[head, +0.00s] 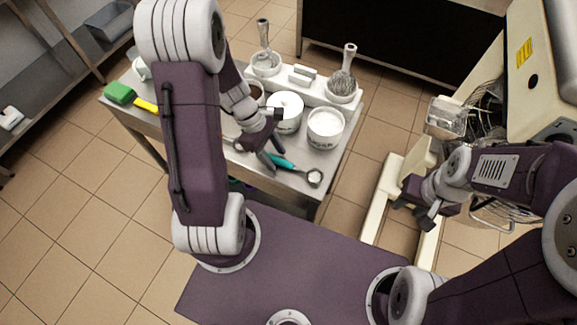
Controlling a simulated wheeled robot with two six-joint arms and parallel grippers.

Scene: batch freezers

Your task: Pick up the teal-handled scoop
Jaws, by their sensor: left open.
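The teal-handled scoop (281,162) lies near the front edge of the steel table, with its round metal bowl (314,178) pointing right. My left gripper (271,153) is open, with its fingers at the left end of the teal handle. The fingers hide part of that end, and I cannot tell whether they touch it. Nothing is clamped in it. My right gripper (416,213) hangs off to the right, away from the table, beside the machine. Its jaw opening is too small to judge.
A cream machine (541,70) stands at right. Tiled floor lies between.

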